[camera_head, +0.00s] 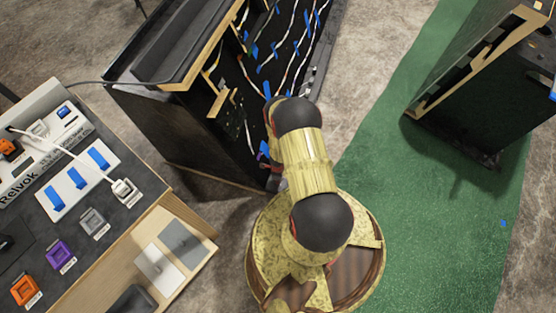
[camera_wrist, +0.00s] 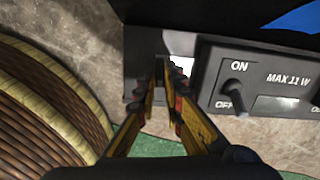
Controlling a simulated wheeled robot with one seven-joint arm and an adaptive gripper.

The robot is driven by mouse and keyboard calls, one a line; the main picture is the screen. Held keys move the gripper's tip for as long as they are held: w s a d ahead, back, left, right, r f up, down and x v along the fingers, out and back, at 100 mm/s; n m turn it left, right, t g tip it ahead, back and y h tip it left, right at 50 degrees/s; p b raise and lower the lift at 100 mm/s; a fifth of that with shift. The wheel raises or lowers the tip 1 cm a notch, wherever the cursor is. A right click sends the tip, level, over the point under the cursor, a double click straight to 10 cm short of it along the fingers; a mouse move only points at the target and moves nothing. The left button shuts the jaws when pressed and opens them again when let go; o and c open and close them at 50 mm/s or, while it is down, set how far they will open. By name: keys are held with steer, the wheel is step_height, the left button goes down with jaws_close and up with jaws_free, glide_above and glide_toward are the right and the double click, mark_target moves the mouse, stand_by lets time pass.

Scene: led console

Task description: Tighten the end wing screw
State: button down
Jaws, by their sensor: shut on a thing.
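In the wrist view my gripper (camera_wrist: 166,82) has its two fingers closed together at the edge of the black console (camera_wrist: 145,45). A small dark upright piece, the end wing screw (camera_wrist: 158,72), shows between the fingertips, mostly hidden by them. How far it is turned cannot be told. In the head view my gripper (camera_head: 272,181) is a small dark shape at the lower right corner of the open console (camera_head: 205,130), partly covered by my arm. The wing screw cannot be made out there.
A switch box (camera_wrist: 240,95) marked ON, OFF and MAX 11 W sits right of my fingers. Wires and blue tape fill the console's inside. A bench (camera_head: 140,200) with labelled parts stands left. Green carpet (camera_head: 420,200) lies right, with another black cabinet (camera_head: 490,100).

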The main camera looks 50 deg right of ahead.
steer(key=shift+m, duration=0.7)
steer(key=c, duration=2)
jaws_free()
steer(key=shift+o, duration=0.5)
steer(key=shift+r, duration=0.15)
step_height(320, 180, up, 12)
